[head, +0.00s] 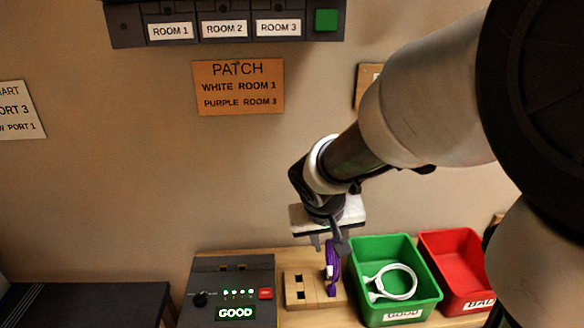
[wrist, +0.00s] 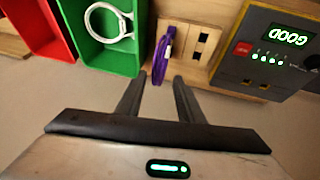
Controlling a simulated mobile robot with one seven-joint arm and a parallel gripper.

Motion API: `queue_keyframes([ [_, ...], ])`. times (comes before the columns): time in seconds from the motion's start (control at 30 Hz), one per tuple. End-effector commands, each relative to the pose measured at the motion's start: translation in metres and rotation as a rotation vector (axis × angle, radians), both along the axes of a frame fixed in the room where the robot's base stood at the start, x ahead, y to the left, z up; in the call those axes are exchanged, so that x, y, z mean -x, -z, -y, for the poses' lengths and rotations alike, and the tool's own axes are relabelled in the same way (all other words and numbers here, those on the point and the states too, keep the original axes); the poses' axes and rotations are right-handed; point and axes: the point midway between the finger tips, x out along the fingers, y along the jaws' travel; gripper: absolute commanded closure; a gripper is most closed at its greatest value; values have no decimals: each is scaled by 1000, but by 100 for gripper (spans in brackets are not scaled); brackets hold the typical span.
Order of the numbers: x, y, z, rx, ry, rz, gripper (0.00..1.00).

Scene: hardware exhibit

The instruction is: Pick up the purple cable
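The purple cable (head: 333,277) stands upright in a loop at the right end of a wooden holder (head: 300,291). It also shows in the wrist view (wrist: 164,48), with its near end between my fingertips in the picture. My gripper (head: 328,243) is above the cable in the head view, pointing down, with its fingers apart. In the wrist view my gripper (wrist: 159,79) is open, with one finger on each side of the cable's line. Whether the fingertips overlap the cable in depth is hard to tell. Nothing is held.
A green bin (head: 392,277) labelled GOOD holds a coiled white cable (head: 391,282). A red bin (head: 462,269) stands right of it. Left of the holder is a tester box (head: 232,290) reading GOOD. A PATCH sign (head: 239,87) and a ROOM panel (head: 225,29) are on the wall.

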Motion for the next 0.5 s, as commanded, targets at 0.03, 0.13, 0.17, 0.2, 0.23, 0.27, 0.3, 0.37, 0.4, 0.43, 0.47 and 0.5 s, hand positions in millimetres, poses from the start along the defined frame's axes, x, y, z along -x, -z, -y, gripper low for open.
queue_keyframes([
  [0.03,-1,6,4,2,2,-5,66],
  [0.13,-6,20,10,2,1,-7,66],
  [0.17,-7,24,12,2,1,-7,66],
  [0.2,-10,31,13,1,1,-6,66],
  [0.23,-11,34,14,2,1,-5,66],
  [0.27,-13,36,14,2,1,-4,66],
  [0.3,-14,39,15,1,0,-3,66],
  [0.37,-16,42,16,1,1,-3,66],
  [0.4,-16,42,16,1,1,-2,66],
  [0.43,-16,42,16,1,1,-2,66],
  [0.47,-16,42,16,1,1,-2,66],
  [0.5,-16,42,16,1,1,-1,66],
])
